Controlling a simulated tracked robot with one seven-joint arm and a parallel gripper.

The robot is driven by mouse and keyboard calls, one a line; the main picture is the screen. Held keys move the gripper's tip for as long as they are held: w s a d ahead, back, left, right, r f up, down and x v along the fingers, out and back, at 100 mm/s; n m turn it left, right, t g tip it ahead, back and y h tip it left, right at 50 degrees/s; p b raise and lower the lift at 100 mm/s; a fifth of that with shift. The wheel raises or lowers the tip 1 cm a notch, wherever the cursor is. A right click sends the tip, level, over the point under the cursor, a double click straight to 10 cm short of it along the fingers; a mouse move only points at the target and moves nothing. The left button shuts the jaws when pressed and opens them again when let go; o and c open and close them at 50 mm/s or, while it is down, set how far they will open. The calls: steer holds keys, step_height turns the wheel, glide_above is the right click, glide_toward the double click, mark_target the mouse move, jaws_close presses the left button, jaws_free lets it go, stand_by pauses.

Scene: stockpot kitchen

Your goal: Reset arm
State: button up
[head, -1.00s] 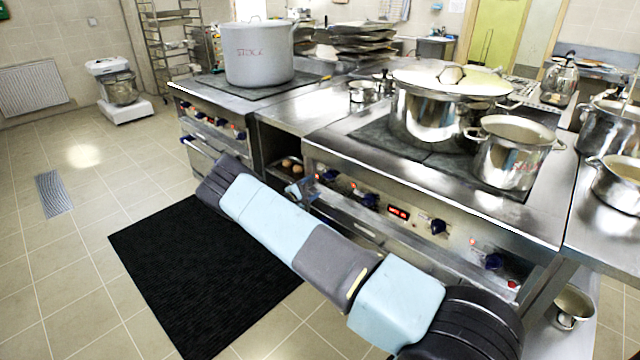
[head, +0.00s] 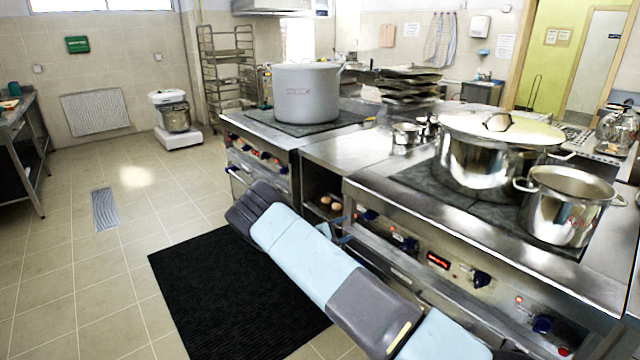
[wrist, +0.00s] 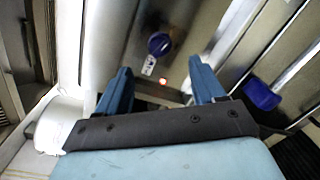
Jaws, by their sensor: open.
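My arm stretches across the lower middle of the head view, in front of the steel cooking range (head: 410,215). My gripper (wrist: 163,82) shows in the wrist view with its two blue fingers apart and nothing held between them. A blue knob (wrist: 160,43) and a small red light on the range front show beyond the gap. In the head view my gripper (head: 342,236) is mostly hidden behind my forearm, close to the range front. I cannot tell whether it touches the range.
A large grey stockpot (head: 306,92) stands on the far stove. A lidded steel pot (head: 485,160) and an open steel pot (head: 568,205) stand on the near stove.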

steer(key=s+d+r+m+g+y, duration=0.2)
steer(key=s+d+r+m+g, duration=0.15)
steer(key=s+r, duration=0.5)
steer(key=s+d+r+m+g+y, duration=0.25)
steer(key=s+d+r, duration=0.25)
steer(key=r, duration=0.7)
steer(key=s+d+r+m+g+y, duration=0.3)
steer(key=s+d+r+m, duration=0.15)
steer(key=s+r, duration=0.4)
steer(key=s+r+m+t+y, duration=0.2)
steer(key=s+r+y, duration=0.2)
steer(key=s+r, duration=0.9)
steer(key=s+a+r+t+y, duration=0.1)
steer(key=s+a, duration=0.1)
steer(key=s, duration=0.8)
steer(key=s+a+r+t+y, duration=0.1)
steer(key=s+a+t+y, duration=0.1)
steer(key=s, duration=0.8)
steer(key=shift+a+r+m, duration=0.15)
steer(key=shift+r+m, duration=0.1)
steer(key=shift+m, duration=0.1)
steer(key=shift+c, duration=0.2)
